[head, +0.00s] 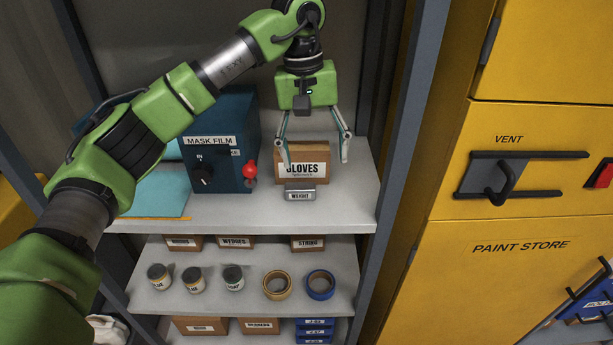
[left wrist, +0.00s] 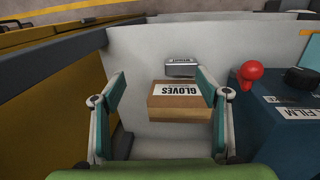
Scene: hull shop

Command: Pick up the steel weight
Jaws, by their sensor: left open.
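The steel weight (head: 300,194) is a small grey block labelled WEIGHT. It lies near the front edge of the upper shelf, in front of the cardboard GLOVES box (head: 316,153). In the left wrist view the weight (left wrist: 180,68) shows beyond the GLOVES box (left wrist: 180,100). My left gripper (head: 316,160) is open and empty, its fingers pointing down over the GLOVES box, behind the weight. In the left wrist view its fingertips (left wrist: 163,80) stand on either side of the box, with the weight beyond them. My right gripper is in neither view.
A blue MASK FILM machine (head: 222,165) with a red knob (head: 250,169) stands left of the GLOVES box. The shelf (head: 345,200) is bare right of the weight. A grey rack post (head: 398,150) bounds the right side. Cans and tape rolls (head: 320,285) sit on the shelf below.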

